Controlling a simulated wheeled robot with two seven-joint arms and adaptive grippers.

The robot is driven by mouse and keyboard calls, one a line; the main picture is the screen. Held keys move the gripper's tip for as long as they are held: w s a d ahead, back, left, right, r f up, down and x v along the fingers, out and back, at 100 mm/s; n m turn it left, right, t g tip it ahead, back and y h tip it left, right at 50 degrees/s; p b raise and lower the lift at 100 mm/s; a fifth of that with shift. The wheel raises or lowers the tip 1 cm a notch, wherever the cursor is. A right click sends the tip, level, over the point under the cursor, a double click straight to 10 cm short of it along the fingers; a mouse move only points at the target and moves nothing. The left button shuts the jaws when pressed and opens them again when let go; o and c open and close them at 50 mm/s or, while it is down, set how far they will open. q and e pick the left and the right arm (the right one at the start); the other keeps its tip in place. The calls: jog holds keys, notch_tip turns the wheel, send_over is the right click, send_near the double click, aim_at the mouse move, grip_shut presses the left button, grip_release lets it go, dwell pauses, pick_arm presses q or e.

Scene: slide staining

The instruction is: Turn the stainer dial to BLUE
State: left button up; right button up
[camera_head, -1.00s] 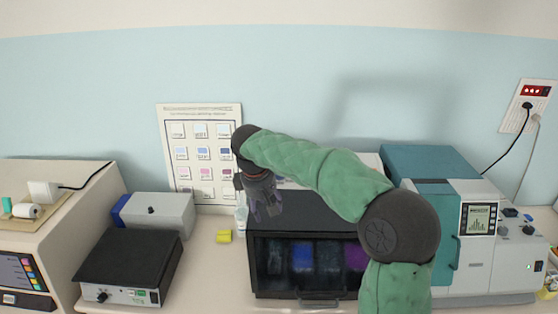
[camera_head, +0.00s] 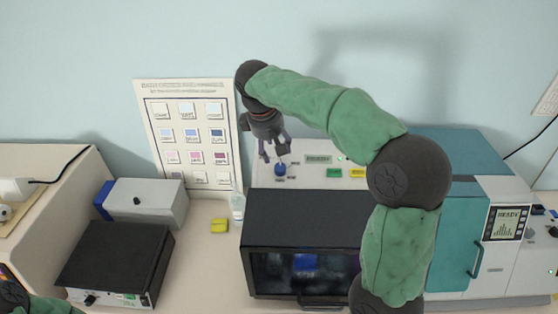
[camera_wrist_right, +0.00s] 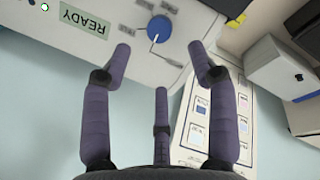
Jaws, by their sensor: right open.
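The stainer dial is a round blue knob (camera_head: 280,169) on the pale control panel (camera_head: 322,183) behind the dark-windowed stainer box (camera_head: 305,215). In the right wrist view the knob (camera_wrist_right: 159,28) shows a white pointer mark towards its lower edge. The labels around it are too small to read. My right gripper (camera_head: 274,154) is open and empty, with its fingers directed at the panel close to the knob. In the wrist view the knob sits between and just beyond the fingertips (camera_wrist_right: 160,50); no contact is clear. Only a piece of my left arm shows at the lower left.
A READY display (camera_wrist_right: 83,19) and green and yellow buttons (camera_head: 334,173) lie beside the dial. A bottle (camera_head: 237,206) and a yellow block (camera_head: 219,225) stand left of the stainer. A colour chart (camera_head: 190,135) is on the wall. A teal machine (camera_head: 465,225) stands at right.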

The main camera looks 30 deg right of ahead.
aim_at(280, 166)
jog(key=x, duration=0.9)
jog(key=shift+w+f, duration=0.1)
jog(key=shift+f, duration=0.1)
jog(key=c, duration=1.1)
